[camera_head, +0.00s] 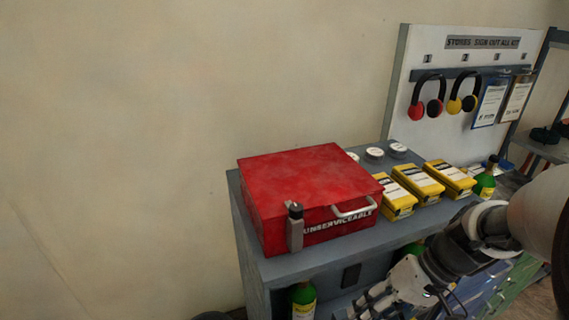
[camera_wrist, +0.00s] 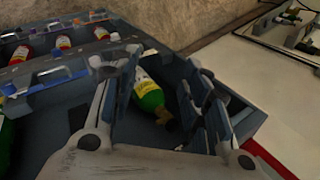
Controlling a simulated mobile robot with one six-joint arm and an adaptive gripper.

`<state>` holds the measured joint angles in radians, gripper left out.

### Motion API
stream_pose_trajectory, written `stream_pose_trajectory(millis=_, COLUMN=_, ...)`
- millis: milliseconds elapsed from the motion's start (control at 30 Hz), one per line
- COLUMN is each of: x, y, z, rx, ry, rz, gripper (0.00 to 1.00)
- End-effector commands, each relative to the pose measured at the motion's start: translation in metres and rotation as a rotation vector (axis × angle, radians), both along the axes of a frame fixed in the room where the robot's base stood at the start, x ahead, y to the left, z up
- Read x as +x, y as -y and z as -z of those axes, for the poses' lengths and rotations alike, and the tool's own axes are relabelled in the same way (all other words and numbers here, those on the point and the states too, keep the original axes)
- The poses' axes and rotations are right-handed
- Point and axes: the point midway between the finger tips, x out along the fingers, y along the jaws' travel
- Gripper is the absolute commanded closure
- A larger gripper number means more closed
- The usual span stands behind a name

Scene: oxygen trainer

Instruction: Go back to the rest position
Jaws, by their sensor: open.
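My gripper (camera_head: 375,298) is at the lower right of the head view, in front of the grey bench and below its top. In the wrist view my gripper (camera_wrist: 165,85) has its two fingers spread apart with nothing gripped. A green bottle with a yellow-white label (camera_wrist: 148,92) shows between the fingers, lying in a blue-grey bin (camera_wrist: 258,118). I cannot tell how far the fingertips are from it.
A red UNSERVICEABLE box (camera_head: 310,185) stands on the grey bench (camera_head: 420,218) beside several yellow boxes (camera_head: 418,184). A green bottle (camera_head: 303,298) is below the bench top. A board with ear defenders (camera_head: 425,95) rises behind. Red bottles (camera_wrist: 62,43) lie in the bin's far compartments.

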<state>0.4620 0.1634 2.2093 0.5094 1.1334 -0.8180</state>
Motion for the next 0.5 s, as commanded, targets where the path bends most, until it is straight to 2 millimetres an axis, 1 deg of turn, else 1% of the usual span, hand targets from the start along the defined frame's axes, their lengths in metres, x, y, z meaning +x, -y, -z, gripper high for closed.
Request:
stream_pose_trajectory(millis=33, x=-0.009, y=-0.008, z=-0.014, rx=-0.067, ry=0.021, rz=-0.013, gripper=0.58)
stream_pose_trajectory(millis=200, x=-0.038, y=-0.022, z=-0.047, rx=-0.265, ry=0.092, rz=0.0, gripper=0.58)
stream_pose_trajectory(millis=400, x=-0.069, y=-0.028, z=-0.076, rx=-0.441, ry=0.248, rz=0.062, gripper=0.58)
stream_pose_trajectory(millis=500, x=-0.079, y=-0.028, z=-0.086, rx=-0.49, ry=0.329, rz=0.1, gripper=0.58)
